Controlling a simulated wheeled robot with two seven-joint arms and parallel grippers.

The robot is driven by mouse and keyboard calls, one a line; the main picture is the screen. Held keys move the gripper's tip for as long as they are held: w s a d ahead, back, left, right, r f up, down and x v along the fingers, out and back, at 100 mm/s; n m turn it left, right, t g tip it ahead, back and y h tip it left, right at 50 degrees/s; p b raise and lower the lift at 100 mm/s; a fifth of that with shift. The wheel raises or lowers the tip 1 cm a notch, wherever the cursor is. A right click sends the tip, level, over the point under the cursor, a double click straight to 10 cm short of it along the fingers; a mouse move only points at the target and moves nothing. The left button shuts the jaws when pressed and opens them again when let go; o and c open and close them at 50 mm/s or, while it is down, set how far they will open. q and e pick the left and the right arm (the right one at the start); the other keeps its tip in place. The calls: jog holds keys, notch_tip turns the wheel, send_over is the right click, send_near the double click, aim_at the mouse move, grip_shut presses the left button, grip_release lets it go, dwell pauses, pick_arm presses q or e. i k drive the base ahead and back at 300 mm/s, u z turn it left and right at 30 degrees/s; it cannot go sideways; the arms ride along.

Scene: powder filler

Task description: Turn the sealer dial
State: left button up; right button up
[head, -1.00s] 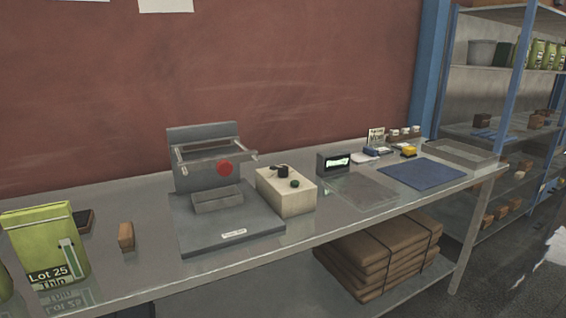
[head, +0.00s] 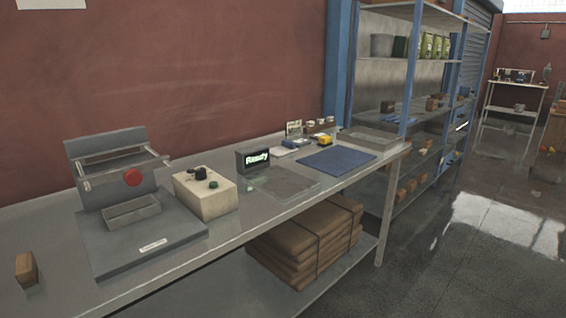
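I cannot make out the dial's setting. A small dark display (head: 253,160) behind the box reads "Ready". Neither of my grippers is in view.
The metal bench (head: 225,221) has a clear plate (head: 284,184), a blue mat (head: 337,160) and small items to the right. Stacked brown packs (head: 305,238) lie on its lower shelf. Blue-posted shelving (head: 408,75) stands beyond. Floor (head: 490,235) at the right is open.

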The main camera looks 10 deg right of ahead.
aim_at(200, 175)
jog(key=z, duration=0.8)
jog(key=i, duration=1.1)
jog(key=u, duration=2.35)
